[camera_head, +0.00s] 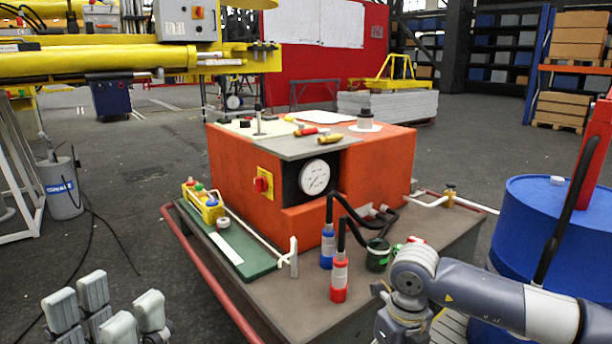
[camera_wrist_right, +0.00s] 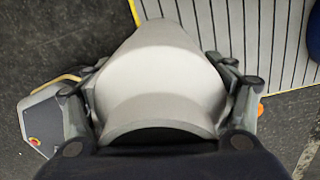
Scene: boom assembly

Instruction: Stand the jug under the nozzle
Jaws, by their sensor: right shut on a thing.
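A smooth pale grey round body, which I take for the jug (camera_wrist_right: 160,75), fills the middle of the right wrist view. It tapers away from the camera, with a dark band at its near end. My right gripper (camera_wrist_right: 163,80) has its fingers against both sides of it. In the head view my right forearm covers the lower right and that gripper cannot be made out. My left gripper (camera_head: 105,308) is open and empty at the lower left, apart from the bench. A white pipe with an upright end (camera_head: 293,257) stands at the green tray; I cannot tell whether it is the nozzle.
An orange machine (camera_head: 372,165) with a gauge stands on the grey bench (camera_head: 300,310). Blue (camera_head: 328,246) and red (camera_head: 339,279) hose-ended cylinders and a green cup (camera_head: 377,256) stand at its front. A blue drum (camera_head: 540,220) is at the right. The green tray (camera_head: 250,255) has bare room.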

